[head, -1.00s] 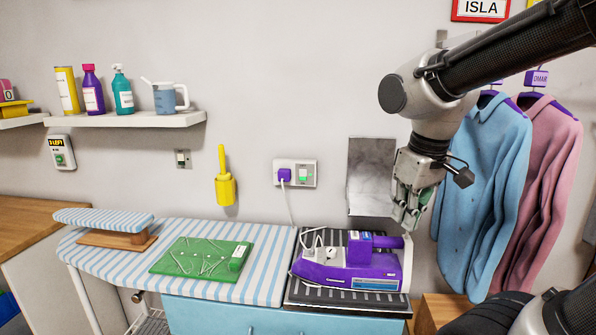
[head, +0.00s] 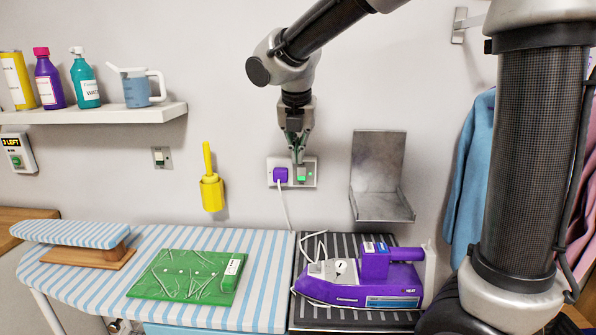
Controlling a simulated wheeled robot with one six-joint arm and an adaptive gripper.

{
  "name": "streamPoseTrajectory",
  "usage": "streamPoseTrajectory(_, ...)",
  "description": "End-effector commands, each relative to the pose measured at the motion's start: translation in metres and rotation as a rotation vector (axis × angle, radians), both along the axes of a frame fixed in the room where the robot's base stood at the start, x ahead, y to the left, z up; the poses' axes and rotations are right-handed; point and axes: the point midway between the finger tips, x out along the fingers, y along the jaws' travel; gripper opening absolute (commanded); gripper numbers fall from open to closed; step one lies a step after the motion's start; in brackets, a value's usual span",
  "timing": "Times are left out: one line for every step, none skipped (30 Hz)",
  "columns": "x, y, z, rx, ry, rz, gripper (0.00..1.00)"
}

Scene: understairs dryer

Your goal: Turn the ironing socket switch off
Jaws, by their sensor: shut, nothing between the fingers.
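The ironing socket (head: 291,184) is a white double plate on the wall above the ironing board. A purple plug (head: 280,175) sits in its left half, with a white cord hanging down. The green switch (head: 301,174) is on its right half, with a small green light beside it. My gripper (head: 298,160) is shut and empty, pointing down, with its fingertips at the top edge of the green switch. I cannot tell whether they touch it. The upper part of the switch is partly hidden by the fingers.
A purple iron (head: 370,276) rests on a dark striped mat below the socket. A metal wall holder (head: 378,178) is close on the right. A yellow holder (head: 211,190) and another wall switch (head: 161,157) are to the left. Striped ironing board (head: 265,255) below.

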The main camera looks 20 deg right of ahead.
Motion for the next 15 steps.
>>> streamPoseTrajectory(0.0,0.0001,0.0,-0.011,0.004,0.033,0.0)
streamPoseTrajectory(0.0001,0.0001,-0.0001,-0.018,0.006,0.052,0.0)
streamPoseTrajectory(0.0001,0.0001,-0.0001,-0.025,0.008,0.07,0.0)
streamPoseTrajectory(0.0001,0.0001,-0.0001,-0.029,0.009,0.081,0.0)
streamPoseTrajectory(-0.0001,0.0,-0.0001,-0.031,0.01,0.087,0.0)
streamPoseTrajectory(-0.0001,0.0,-0.0001,-0.033,0.011,0.094,0.0)
streamPoseTrajectory(-0.0001,0.0,-0.0001,-0.034,0.011,0.096,0.0)
streamPoseTrajectory(-0.0001,0.0001,-0.0002,-0.035,0.011,0.097,0.0)
streamPoseTrajectory(-0.0002,0.0,-0.0002,-0.035,0.011,0.097,0.0)
streamPoseTrajectory(-0.0002,0.0,-0.0002,-0.034,0.011,0.096,0.0)
streamPoseTrajectory(-0.0002,0.0,-0.0002,-0.034,0.011,0.096,0.0)
streamPoseTrajectory(-0.0002,0.0,-0.0002,-0.034,0.011,0.096,0.0)
streamPoseTrajectory(-0.0003,0.0,-0.0002,-0.034,0.012,0.096,0.0)
streamPoseTrajectory(-0.0003,-0.0001,-0.0002,-0.034,0.012,0.096,0.0)
streamPoseTrajectory(-0.0002,-0.0001,-0.0006,-0.034,0.012,0.096,0.0)
